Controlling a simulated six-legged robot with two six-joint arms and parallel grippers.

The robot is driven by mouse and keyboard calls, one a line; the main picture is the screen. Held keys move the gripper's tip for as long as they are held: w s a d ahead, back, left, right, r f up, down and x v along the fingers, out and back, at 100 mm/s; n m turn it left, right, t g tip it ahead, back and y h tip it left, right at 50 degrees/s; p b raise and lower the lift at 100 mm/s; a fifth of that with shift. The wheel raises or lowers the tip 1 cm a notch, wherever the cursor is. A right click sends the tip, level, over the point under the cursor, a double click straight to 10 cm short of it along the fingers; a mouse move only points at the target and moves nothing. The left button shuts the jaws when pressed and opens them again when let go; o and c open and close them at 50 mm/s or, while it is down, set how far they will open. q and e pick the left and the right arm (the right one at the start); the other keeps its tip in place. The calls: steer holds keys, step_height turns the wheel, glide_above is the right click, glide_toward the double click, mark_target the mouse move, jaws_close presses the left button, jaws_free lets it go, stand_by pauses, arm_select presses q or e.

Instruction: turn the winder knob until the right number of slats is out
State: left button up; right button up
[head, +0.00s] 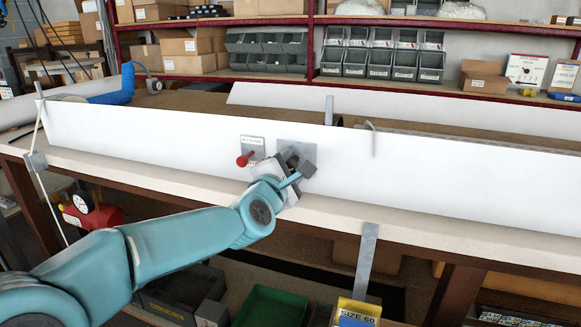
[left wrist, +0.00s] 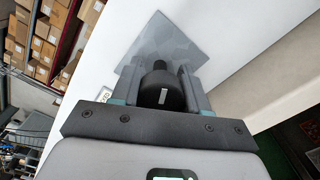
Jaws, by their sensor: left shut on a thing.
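The winder knob (left wrist: 160,88) is a black cylinder with a small white mark, in front of a grey metal plate (left wrist: 160,50) in the left wrist view. My left gripper (left wrist: 170,80) is shut on it, one finger on each side. In the head view my left gripper (head: 294,163) is at the same plate (head: 310,148) on the long white panel (head: 180,137), and it mostly hides the knob. A red-tipped lever (head: 243,160) stands left of it under a small labelled plate (head: 250,143). I cannot make out separate slats. My right gripper is not in view.
The white panel stands along the pale bench top (head: 150,172). A grey strip (head: 367,260) hangs below the bench's front edge. A green crate (head: 270,307) and a yellow "SIZE 60" box (head: 358,309) are below. Shelves with grey bins (head: 380,60) stand behind.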

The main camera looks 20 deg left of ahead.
arm_select(q)
steer(key=m, duration=0.3)
steer(key=shift+m, duration=0.4)
steer(key=m+p, duration=0.1)
steer(key=m, duration=0.2)
steer(key=shift+m, duration=0.3)
steer(key=m+p, duration=0.1)
steer(key=m, duration=0.2)
steer(key=shift+m, duration=0.3)
steer(key=m+p, duration=0.1)
steer(key=m, duration=0.3)
steer(key=shift+m+p, duration=0.3)
steer(key=m+p, duration=0.1)
steer(key=m, duration=0.2)
steer(key=shift+m, duration=0.3)
steer(key=m+p, duration=0.1)
steer(key=m, duration=0.2)
steer(key=shift+m+p, duration=0.3)
steer(key=m+p, duration=0.1)
steer(key=m, duration=0.2)
steer(key=shift+m+p, duration=0.4)
steer(key=shift+m, duration=1.1)
